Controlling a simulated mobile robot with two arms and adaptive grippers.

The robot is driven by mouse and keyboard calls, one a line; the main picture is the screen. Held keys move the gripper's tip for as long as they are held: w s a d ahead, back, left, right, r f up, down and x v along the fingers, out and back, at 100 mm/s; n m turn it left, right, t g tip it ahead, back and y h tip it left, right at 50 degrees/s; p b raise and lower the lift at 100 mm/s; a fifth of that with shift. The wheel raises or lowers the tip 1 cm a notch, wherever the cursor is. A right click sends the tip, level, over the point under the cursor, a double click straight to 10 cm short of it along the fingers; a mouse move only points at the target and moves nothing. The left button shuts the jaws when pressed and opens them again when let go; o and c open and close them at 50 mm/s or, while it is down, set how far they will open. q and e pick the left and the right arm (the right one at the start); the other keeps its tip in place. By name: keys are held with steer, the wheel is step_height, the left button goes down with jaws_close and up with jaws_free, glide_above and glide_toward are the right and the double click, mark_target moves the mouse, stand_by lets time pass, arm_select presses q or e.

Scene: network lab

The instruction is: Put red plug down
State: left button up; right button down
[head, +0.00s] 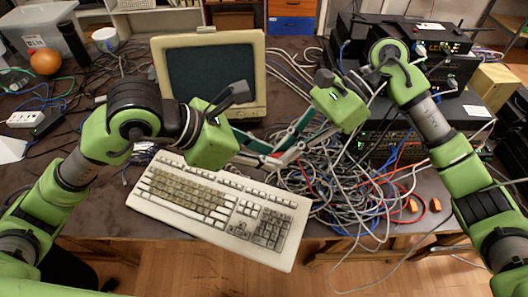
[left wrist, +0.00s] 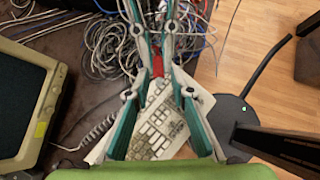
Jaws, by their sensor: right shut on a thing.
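The red plug (left wrist: 158,66) shows in the left wrist view between the fingertips of both grippers, which face each other. My right gripper (head: 279,152) is shut on the plug from the far side; its fingers come in from the top of the left wrist view. My left gripper (head: 262,157) has its fingers spread on either side of the plug from the near side and looks open. The grippers meet above the back edge of the keyboard. In the head view the fingers mostly hide the plug.
A cream keyboard (head: 222,205) lies beneath the grippers. A monitor (head: 212,72) stands behind, and a tangle of cables (head: 330,185) lies to the right. Orange plugs (head: 413,205) lie near the front edge. Stacked network devices (head: 420,65) stand at back right.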

steer(key=c, duration=2)
jaws_free()
